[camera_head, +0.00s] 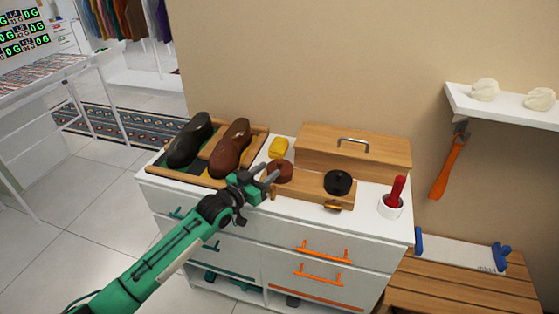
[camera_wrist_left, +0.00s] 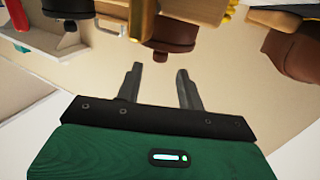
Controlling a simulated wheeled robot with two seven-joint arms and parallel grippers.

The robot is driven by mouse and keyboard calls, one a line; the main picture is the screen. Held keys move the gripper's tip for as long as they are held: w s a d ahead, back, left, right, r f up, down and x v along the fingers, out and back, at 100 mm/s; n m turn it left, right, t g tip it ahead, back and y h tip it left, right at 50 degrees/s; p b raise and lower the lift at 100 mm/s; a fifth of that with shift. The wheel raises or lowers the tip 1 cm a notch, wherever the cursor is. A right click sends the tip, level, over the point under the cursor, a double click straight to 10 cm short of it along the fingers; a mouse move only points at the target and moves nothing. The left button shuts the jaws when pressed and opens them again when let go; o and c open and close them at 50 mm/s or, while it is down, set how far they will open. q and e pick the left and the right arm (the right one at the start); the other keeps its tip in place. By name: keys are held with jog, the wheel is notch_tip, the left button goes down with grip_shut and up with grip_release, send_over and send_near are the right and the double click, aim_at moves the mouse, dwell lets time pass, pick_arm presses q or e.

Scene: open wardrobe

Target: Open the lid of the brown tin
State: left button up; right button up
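The brown tin (camera_head: 280,171) is a low round tin on the white dresser, in a wooden holder left of a black tin (camera_head: 338,183). My left gripper (camera_head: 271,180) is right at the near side of the brown tin in the head view and partly overlaps it. In the left wrist view the brown tin (camera_wrist_left: 175,33) shows beyond the fingertips, apart from them. The left gripper (camera_wrist_left: 158,72) is open there, with nothing between its fingers. The tin's lid looks closed, though part is hidden. My right gripper is not in view.
Dark and brown shoes (camera_head: 231,147) stand in a tray on the left. A yellow item (camera_head: 278,148) lies behind the brown tin, near a wooden box (camera_head: 352,150). The dresser's (camera_head: 235,203) front edge lies below my arm.

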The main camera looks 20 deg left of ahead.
aim_at(279, 161)
pick_arm(q)
jog(key=x, duration=0.5)
jog(key=shift+w+d+p, duration=0.15)
jog(key=shift+w+p, duration=0.2)
jog(key=shift+w+d, duration=0.1)
jog(key=shift+w, duration=0.15)
grip_shut()
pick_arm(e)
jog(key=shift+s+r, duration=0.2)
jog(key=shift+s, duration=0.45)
